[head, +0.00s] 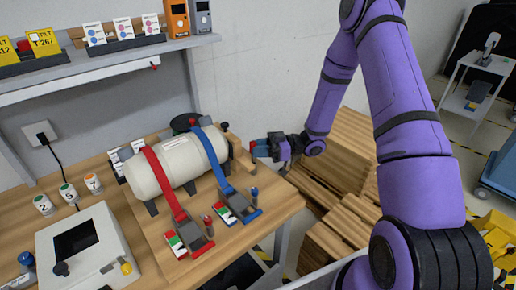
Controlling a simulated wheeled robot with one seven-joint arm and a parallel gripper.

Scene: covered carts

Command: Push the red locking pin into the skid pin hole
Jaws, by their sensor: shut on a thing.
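My gripper (264,150), at the end of my purple arm, is at the right end of the wooden skid (234,152). It is shut on a small red piece, which I take as the red locking pin (258,143); the fingers hide most of it. The skid carries a white tank (178,163) held by a red strap (163,181) and a blue strap (211,150). The skid pin hole is not distinguishable, and I cannot tell whether the pin touches the skid.
Strap buckles (190,238) and a short pin with a blue top (254,193) are at the bench's front. A boxed device (88,245) stands at left. A shelf (110,68) hangs above. Stacked wooden pallets (345,190) are on the floor to the right.

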